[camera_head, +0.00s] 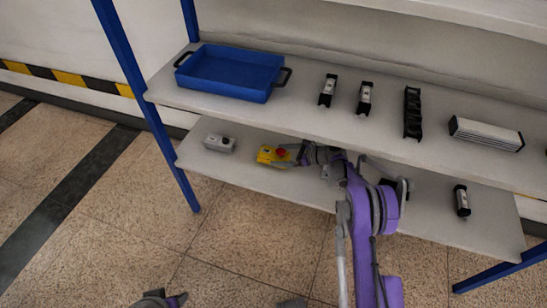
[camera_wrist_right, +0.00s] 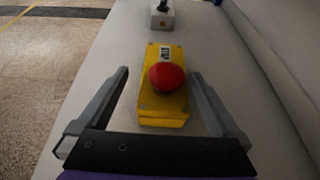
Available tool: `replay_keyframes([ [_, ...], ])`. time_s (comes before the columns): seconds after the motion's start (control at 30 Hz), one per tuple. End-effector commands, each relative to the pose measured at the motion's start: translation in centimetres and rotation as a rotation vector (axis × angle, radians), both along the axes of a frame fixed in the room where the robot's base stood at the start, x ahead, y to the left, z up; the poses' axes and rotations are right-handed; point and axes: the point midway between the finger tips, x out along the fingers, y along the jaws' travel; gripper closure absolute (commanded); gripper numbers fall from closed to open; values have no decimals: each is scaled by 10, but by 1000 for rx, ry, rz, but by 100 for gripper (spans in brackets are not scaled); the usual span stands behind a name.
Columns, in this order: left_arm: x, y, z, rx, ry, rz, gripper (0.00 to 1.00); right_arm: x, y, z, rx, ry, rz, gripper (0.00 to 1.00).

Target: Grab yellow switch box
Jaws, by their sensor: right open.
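The yellow switch box (camera_head: 267,156) with a red mushroom button lies on the lower shelf in the head view. In the right wrist view the yellow switch box (camera_wrist_right: 164,110) lies between the fingers of my right gripper (camera_wrist_right: 158,95), its red button facing up. My right gripper (camera_head: 297,153) is open, with a finger on each side of the box and a gap showing on both sides. The right arm reaches in from the front below the upper shelf. What may be my left gripper shows only as a dark piece at the bottom edge, too little to judge.
A grey switch box (camera_head: 219,142) stands left on the lower shelf (camera_head: 312,188); it also shows ahead in the wrist view (camera_wrist_right: 162,18). The upper shelf (camera_head: 300,112) hangs close above, bearing a blue tray (camera_head: 232,75) and several black and silver parts. A blue post (camera_head: 150,110) stands left.

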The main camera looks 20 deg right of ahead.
Motion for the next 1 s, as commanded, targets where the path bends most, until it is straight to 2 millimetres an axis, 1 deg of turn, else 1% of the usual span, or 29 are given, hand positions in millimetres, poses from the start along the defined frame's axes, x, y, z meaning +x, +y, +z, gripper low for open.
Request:
replay_keyframes([
  [0.17, 1, 0, -4, 0, 0, 0, 50, 8, 8, -8, 0, 0, 0, 0],
  [0.3, 2, 0, -11, 0, -1, 0, 50, 21, 20, -21, 0, 0, 1, 0],
  [0.43, 3, 0, -14, 0, -1, 0, 50, 31, 33, -27, 0, 0, 1, 0],
  [0.67, 3, 0, -14, 0, -1, 0, 50, 33, 36, -27, 0, 0, -1, 0],
  [0.7, 3, 0, -14, 0, -1, 0, 50, 33, 36, -27, 0, 0, -1, 4],
  [0.77, 3, 0, -14, 0, -1, 0, 50, 33, 36, -27, 0, 0, -1, 14],
  [0.9, 3, 0, -14, 0, -1, 0, 50, 33, 35, -27, 0, 0, -1, 40],
  [0.97, 3, 0, -14, 0, -1, 0, 50, 33, 35, -27, 0, 0, -1, 50],
  [1.0, 3, 0, -14, 0, -1, 0, 50, 33, 35, -27, 0, 0, -1, 58],
])
